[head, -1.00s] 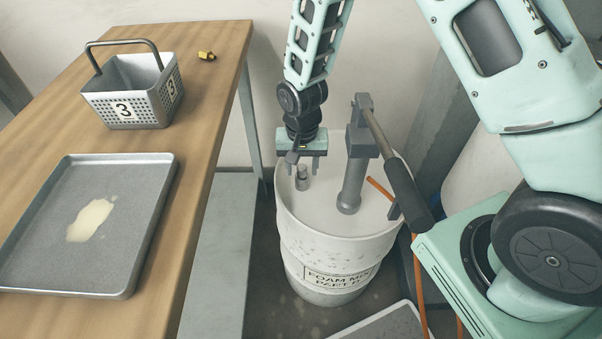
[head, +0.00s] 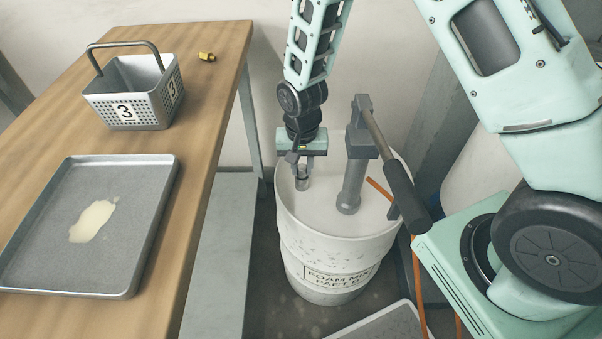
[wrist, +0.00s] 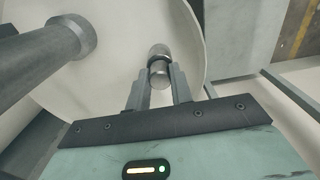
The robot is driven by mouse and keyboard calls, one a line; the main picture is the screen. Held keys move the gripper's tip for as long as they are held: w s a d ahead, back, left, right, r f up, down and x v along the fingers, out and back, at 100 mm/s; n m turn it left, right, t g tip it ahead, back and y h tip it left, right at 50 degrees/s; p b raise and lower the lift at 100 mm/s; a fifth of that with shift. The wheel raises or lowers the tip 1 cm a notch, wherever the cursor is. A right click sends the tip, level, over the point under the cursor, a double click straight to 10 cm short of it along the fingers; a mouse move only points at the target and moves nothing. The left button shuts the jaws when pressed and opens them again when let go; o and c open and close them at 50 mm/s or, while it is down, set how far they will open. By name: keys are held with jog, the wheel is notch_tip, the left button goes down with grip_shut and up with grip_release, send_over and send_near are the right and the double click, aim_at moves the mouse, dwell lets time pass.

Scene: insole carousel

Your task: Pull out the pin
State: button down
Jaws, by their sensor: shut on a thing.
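The pin is a short grey metal cylinder (head: 303,183) standing on the white lid of the drum (head: 335,240). In the wrist view the pin (wrist: 159,52) shows its rounded knob just beyond my fingertips. My gripper (head: 302,172) is over the left part of the lid, and its two fingers are closed on the sides of the pin. In the wrist view my gripper (wrist: 160,75) has one finger on each side of the pin's narrower neck. The pin's lower end is hard to make out.
A grey hand pump (head: 350,180) with a black-gripped lever (head: 405,190) rises from the lid just right of my gripper. An orange hose (head: 380,189) lies beside it. A wooden table (head: 215,110) at left holds a basket (head: 130,95), a tray (head: 150,240) and a small brass fitting (head: 207,57).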

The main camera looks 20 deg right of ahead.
aim_at(302, 166)
jog(key=shift+r+p, duration=2.5)
jog(key=shift+r, duration=0.45)
jog(key=shift+r, duration=0.1)
notch_tip(302, 166, up, 7)
jog(key=p, duration=0.6)
